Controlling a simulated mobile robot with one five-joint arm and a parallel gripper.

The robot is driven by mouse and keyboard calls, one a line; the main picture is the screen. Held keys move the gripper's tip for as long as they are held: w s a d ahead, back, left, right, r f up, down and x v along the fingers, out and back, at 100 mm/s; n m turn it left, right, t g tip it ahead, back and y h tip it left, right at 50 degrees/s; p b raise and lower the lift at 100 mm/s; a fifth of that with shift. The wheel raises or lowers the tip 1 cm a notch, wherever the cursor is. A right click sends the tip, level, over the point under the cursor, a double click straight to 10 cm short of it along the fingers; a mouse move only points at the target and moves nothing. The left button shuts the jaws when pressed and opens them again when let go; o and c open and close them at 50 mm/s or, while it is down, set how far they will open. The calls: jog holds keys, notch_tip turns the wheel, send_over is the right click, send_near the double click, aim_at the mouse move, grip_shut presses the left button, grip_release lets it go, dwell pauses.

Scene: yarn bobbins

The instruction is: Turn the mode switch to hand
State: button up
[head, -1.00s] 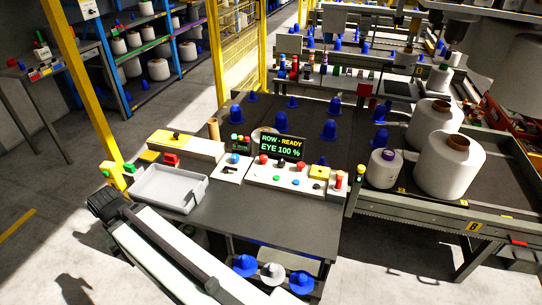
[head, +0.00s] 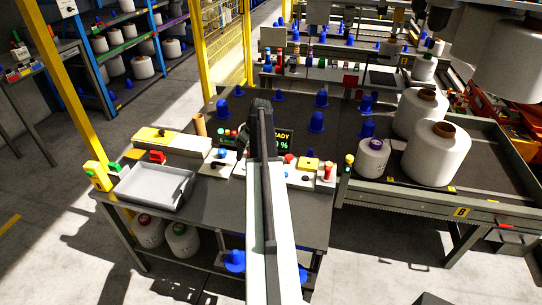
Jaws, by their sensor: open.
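A small white panel (head: 212,172) stands on the grey desk, left of the main control panel. It carries a blue button (head: 221,153) and a black lever-like switch (head: 217,164), which looks like the mode switch. Its labels are too small to read, so I cannot tell its setting. My gripper (head: 242,143) is a dark shape by the panel's right side, to the upper right of the switch and apart from it in the picture. It is open and seems empty. My arm hides part of the main control panel and the display (head: 284,140).
A grey tray (head: 152,203) and a white box with a yellow top piece (head: 157,134) are on the left. The main panel (head: 303,180) with a red button is on the right. Blue cones (head: 316,122) stand behind. A yellow post (head: 77,100) rises at left.

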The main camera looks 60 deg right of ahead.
jog(key=s+d, duration=0.9)
jog(key=d, duration=0.3)
jog(key=shift+t+h, duration=0.4)
jog(key=b+x, duration=0.7)
jog(key=x, duration=0.1)
jog(key=shift+w+a+r+b, duration=0.1)
jog(key=shift+w+a+b, duration=0.1)
jog(key=shift+a+b, duration=0.1)
jog(key=shift+r, duration=0.15)
jog(key=shift+c, duration=0.2)
